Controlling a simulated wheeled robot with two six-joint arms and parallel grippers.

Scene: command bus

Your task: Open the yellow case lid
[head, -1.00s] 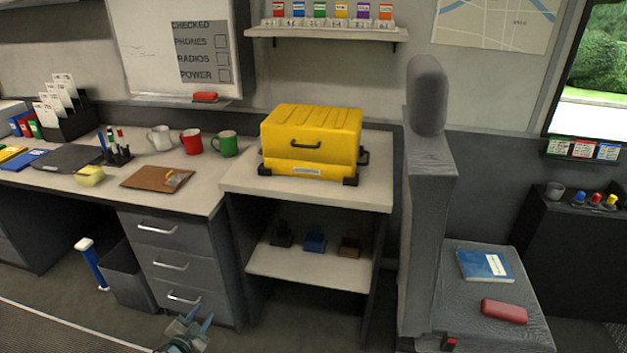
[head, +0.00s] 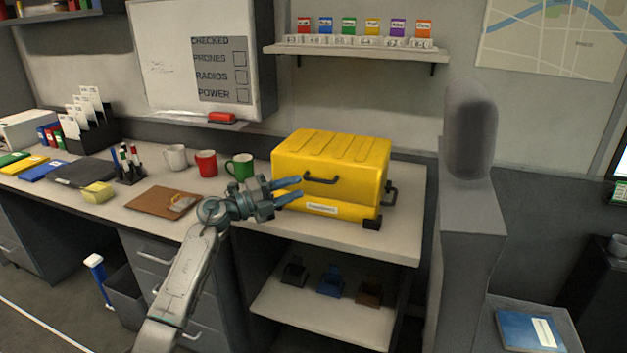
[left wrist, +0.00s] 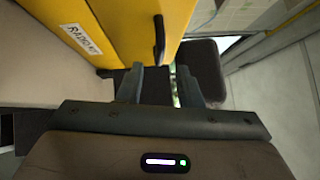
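The yellow case (head: 335,160) stands closed on the light countertop of the shelf unit, with a dark handle (head: 320,180) on the front of its lid and another on its right side. My left gripper (head: 300,187) is in front of the case's left front, open, its two fingers pointing right toward the front handle. In the left wrist view the case (left wrist: 135,25) fills the upper left, its dark handle (left wrist: 159,38) just ahead of the open, empty fingers (left wrist: 160,85). I see no contact with the handle. My right gripper is not in view.
A green mug (head: 240,167), a red mug (head: 206,163) and a clipboard (head: 160,202) lie left of the case on the desk. A grey seat back (head: 478,220) rises to its right. A wall shelf (head: 350,52) hangs above. The countertop's front right is clear.

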